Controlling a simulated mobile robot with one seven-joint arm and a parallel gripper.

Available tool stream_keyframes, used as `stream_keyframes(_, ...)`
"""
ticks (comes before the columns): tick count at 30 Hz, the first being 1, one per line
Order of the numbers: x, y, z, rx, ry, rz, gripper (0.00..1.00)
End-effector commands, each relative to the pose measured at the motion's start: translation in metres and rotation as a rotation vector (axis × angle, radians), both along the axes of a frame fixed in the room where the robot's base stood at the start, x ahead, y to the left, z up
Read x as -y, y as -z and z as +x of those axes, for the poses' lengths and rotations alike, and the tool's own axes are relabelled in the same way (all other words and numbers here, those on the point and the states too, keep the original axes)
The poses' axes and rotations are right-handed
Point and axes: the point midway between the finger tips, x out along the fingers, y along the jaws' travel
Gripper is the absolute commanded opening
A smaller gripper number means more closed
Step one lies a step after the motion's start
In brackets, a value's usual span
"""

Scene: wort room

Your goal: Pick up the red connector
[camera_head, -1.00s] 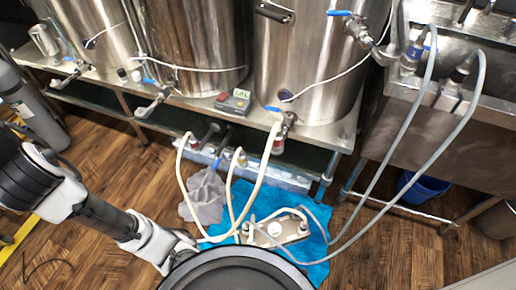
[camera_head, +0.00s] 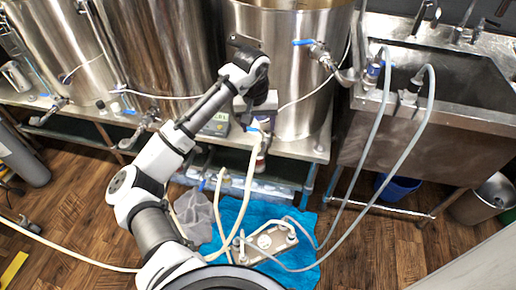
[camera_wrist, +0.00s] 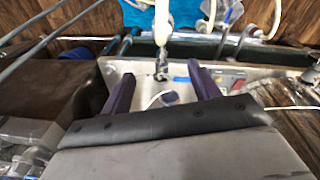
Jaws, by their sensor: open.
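The red connector (camera_head: 260,161) is a small dark red fitting at the top of a cream hose, below the valve on the right-hand kettle. In the wrist view a pale hose and fitting (camera_wrist: 162,22) hang beyond the fingers, but I cannot make out a red part there. My gripper (camera_head: 258,108) is above the connector, close to the kettle's front, and partly hides the valve. In the wrist view its two dark fingers (camera_wrist: 162,82) are apart, with the metal valve (camera_wrist: 161,63) and its blue handle showing between them. Nothing is held.
Steel kettles (camera_head: 290,60) stand on a metal bench (camera_head: 318,143). A grey control box (camera_head: 216,124) sits left of my gripper. Below, a pump (camera_head: 270,243) with hoses lies on a blue towel (camera_head: 232,213). Grey hoses run up to the sink (camera_head: 450,85) at right.

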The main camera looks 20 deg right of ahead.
Motion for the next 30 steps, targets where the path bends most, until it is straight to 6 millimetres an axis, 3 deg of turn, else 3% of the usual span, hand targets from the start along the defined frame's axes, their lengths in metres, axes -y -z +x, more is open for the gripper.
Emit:
stream_keyframes(4,-0.012,0.016,-0.01,-0.066,-0.01,0.099,0.61)
stream_keyframes(15,-0.012,0.082,-0.011,-0.07,-0.011,0.103,0.61)
stream_keyframes(24,-0.009,0.106,-0.01,-0.067,-0.009,0.102,0.61)
stream_keyframes(30,-0.002,0.136,-0.009,-0.068,-0.009,0.102,0.61)
